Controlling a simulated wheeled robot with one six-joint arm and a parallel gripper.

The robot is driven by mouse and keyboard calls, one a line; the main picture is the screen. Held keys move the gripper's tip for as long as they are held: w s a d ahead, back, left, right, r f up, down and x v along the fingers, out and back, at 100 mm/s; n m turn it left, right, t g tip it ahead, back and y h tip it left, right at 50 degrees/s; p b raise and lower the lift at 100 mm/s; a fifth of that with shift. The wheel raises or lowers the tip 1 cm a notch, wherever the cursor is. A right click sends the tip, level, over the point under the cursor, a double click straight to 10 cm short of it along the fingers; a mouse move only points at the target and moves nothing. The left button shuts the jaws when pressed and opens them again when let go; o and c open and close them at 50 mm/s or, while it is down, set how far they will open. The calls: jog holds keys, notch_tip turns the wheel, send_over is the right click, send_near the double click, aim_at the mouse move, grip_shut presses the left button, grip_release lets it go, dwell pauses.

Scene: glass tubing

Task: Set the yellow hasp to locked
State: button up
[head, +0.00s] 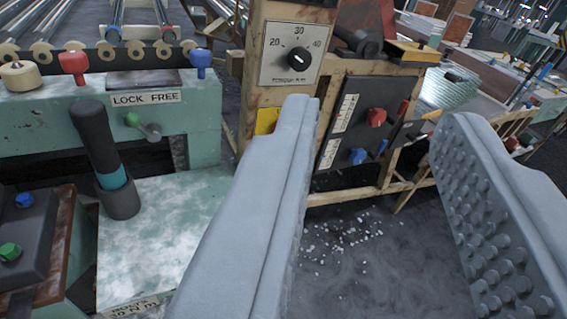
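My gripper (377,110) is open and empty, its two grey fingers wide apart in the foreground. The inner face of the right finger is studded. A small yellow piece (264,121) shows low on the worn wooden post, partly hidden behind the left finger; I cannot tell whether it is the hasp or a plate. A "LOCK FREE" label (145,98) is on the pale green bench at left. No hasp position can be read.
A dial (298,59) marked 20, 30, 40 is on the post. A dark panel (362,125) with red and blue knobs shows between the fingers. A dark upright handle (96,138) stands at left. White bits litter the open floor (400,250).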

jog(key=w+d+f+n+g+y, duration=0.15)
jog(key=w+f+y, duration=0.25)
jog(key=w+f, duration=0.65)
jog(key=w+d+f+n+y, duration=0.25)
jog(key=w+f, duration=0.45)
jog(key=f, duration=0.6)
notch_tip(320, 180, down, 10)
jog(key=n+g+y, duration=0.1)
jog(key=g+y, duration=0.1)
jog(key=y, duration=0.3)
jog(key=x, duration=1.8)
jog(key=shift+f, duration=0.5)
jog(key=shift+h, duration=0.25)
jog(key=shift+c, duration=0.2)
grip_shut()
